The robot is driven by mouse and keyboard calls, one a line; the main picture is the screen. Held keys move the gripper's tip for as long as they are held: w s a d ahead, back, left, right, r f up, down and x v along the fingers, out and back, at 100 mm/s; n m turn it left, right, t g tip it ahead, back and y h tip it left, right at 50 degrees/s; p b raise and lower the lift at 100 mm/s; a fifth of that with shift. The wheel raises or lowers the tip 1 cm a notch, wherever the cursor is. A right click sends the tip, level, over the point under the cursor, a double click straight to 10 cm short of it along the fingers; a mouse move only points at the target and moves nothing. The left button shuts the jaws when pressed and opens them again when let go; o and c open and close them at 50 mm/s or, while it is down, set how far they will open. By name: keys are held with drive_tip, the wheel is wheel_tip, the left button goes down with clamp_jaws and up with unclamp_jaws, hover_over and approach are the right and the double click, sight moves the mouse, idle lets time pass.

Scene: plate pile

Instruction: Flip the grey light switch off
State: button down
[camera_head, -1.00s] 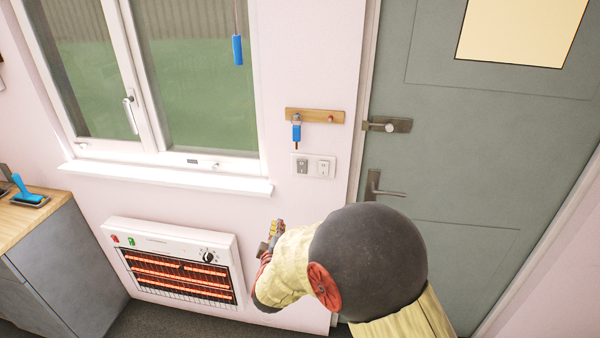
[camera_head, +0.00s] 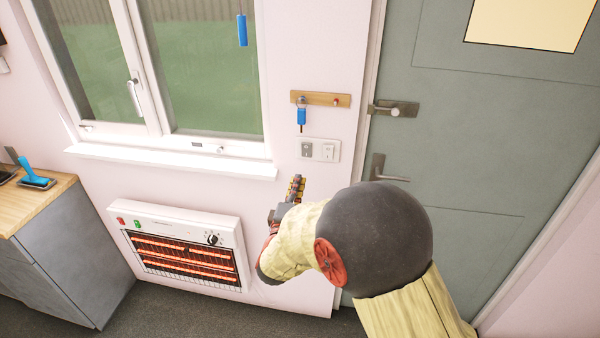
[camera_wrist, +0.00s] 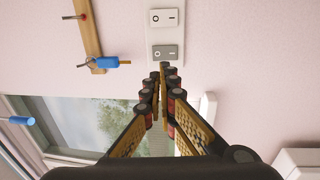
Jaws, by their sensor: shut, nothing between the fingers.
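The grey light switch (camera_head: 307,149) is the left rocker of a two-switch white wall plate, with a white switch (camera_head: 328,151) beside it. In the wrist view the grey switch (camera_wrist: 165,52) lies just past my fingertips, and the white switch (camera_wrist: 165,18) is beyond it. My gripper (camera_head: 298,180) is shut and empty, a little below the plate in the head view. In the wrist view my gripper (camera_wrist: 161,68) points at the lower edge of the grey switch. I cannot tell whether the fingertips touch it.
A wooden key rack (camera_head: 320,99) with a blue-tagged key (camera_head: 301,116) hangs just above the plate. A grey door (camera_head: 450,150) with a handle is on the right. A glowing heater (camera_head: 185,250) is below the window sill (camera_head: 170,160). A cabinet (camera_head: 75,250) stands at left.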

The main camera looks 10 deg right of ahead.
sight(307, 148)
drive_tip(key=b+x, duration=0.2)
drive_tip(key=x, duration=1)
drive_tip(key=shift+w+d+b, duration=0.15)
drive_tip(key=shift+w+b, duration=0.15)
drive_tip(key=shift+b, duration=0.1)
drive_tip(key=shift+w+r+p, duration=0.2)
drive_tip(key=shift+r+p, duration=0.15)
drive_tip(key=shift+p, duration=0.6)
drive_tip(key=shift+w+d+g+p, duration=0.15)
drive_tip(key=shift+g+p, duration=0.25)
drive_tip(key=shift+p, duration=0.45)
drive_tip(key=shift+f, duration=0.2)
